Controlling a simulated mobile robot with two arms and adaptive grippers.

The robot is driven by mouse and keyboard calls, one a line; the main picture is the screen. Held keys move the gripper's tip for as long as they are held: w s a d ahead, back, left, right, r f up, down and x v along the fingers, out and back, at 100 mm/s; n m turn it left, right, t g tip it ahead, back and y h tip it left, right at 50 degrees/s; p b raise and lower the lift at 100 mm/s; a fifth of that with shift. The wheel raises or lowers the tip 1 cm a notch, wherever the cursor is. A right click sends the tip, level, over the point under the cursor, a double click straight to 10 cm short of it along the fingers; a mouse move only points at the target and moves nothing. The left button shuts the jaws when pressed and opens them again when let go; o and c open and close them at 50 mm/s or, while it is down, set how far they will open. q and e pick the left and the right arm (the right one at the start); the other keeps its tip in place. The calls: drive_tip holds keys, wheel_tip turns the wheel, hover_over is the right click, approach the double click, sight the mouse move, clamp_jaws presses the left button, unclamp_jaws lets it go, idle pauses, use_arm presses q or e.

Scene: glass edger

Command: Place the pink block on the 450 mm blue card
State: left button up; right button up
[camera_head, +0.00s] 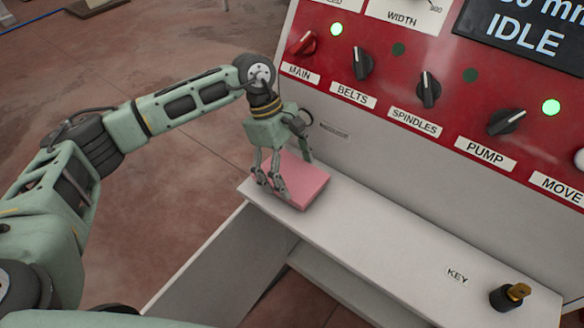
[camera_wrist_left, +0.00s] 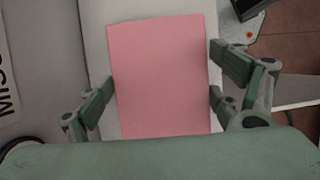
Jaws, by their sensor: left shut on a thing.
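The pink block (camera_head: 308,187) is a flat rectangular slab at the left end of the white ledge below the red panel. My left gripper (camera_head: 290,176) is over it from above, with its fingers at opposite sides, shut on it. In the left wrist view the pink block (camera_wrist_left: 162,75) lies between the fingers. I cannot tell whether the block rests on the ledge or is held just above it. No blue card shows in either view. My right gripper is not in view.
The white ledge (camera_head: 385,245) is bare between the block and a key switch (camera_head: 510,295) at its right end. The red panel (camera_head: 440,90) carries several knobs and lit green lamps, and a display (camera_head: 530,30) reading IDLE. Reddish floor (camera_head: 150,220) lies left of the machine.

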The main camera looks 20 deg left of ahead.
use_arm(q)
drive_tip(key=shift+w+a+f, duration=0.1)
drive_tip(key=shift+w+f, duration=0.05)
drive_tip(key=shift+f, duration=0.45)
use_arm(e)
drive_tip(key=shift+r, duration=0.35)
use_arm(q)
drive_tip(key=shift+f, duration=0.1)
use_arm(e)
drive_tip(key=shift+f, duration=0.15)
use_arm(q)
drive_tip(key=shift+f, duration=0.1)
drive_tip(key=o, duration=1.2)
